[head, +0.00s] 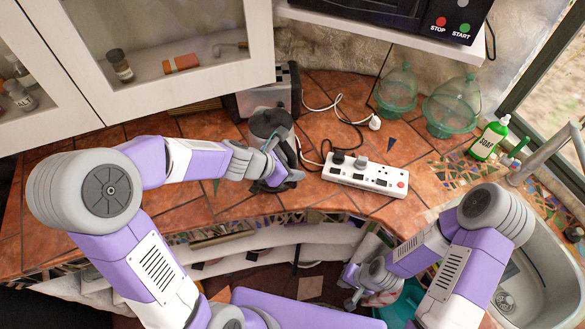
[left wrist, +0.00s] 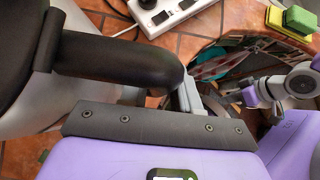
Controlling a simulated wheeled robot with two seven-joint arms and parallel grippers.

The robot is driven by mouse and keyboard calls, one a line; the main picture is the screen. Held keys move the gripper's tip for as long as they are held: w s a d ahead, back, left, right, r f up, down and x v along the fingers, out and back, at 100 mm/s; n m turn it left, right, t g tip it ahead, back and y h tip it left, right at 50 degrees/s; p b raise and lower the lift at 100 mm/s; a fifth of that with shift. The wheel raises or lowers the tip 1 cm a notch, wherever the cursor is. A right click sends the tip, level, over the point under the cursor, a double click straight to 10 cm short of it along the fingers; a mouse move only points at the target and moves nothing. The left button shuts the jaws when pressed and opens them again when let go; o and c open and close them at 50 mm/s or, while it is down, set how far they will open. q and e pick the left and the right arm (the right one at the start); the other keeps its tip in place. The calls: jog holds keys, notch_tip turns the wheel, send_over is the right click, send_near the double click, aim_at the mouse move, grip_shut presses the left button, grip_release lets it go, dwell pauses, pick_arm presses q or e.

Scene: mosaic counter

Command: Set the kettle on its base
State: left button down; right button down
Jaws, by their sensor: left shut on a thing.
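The kettle (head: 267,124) has a dark lid and a grey metal body, and stands near the toaster on the tiled counter. In the left wrist view its black handle (left wrist: 120,62) and grey body fill the upper left. My left gripper (head: 270,166) is shut on the handle. Dark parts (head: 291,178) show beside and below the gripper; I cannot tell whether they are the base, which is largely hidden. I cannot tell whether the kettle touches it. My right gripper (head: 352,292) hangs low in front of the counter, away from the kettle; its jaws are too small to read.
A white power strip (head: 366,178) with plugs and cords lies just right of the kettle. A toaster (head: 272,90) stands behind. Green glass domes (head: 450,107), a soap bottle (head: 488,138) and a sink (head: 545,255) are further right. Counter left of the kettle is mostly clear.

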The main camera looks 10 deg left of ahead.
pick_arm(q)
jog(key=shift+f, duration=0.15)
jog(key=c, duration=1.1)
grip_release()
jog(key=shift+c, duration=0.2)
jog(key=shift+o, duration=0.2)
jog(key=shift+s+f, duration=0.1)
jog(key=shift+f, duration=0.1)
jog(key=p+v, duration=0.7)
jog(key=v, duration=0.4)
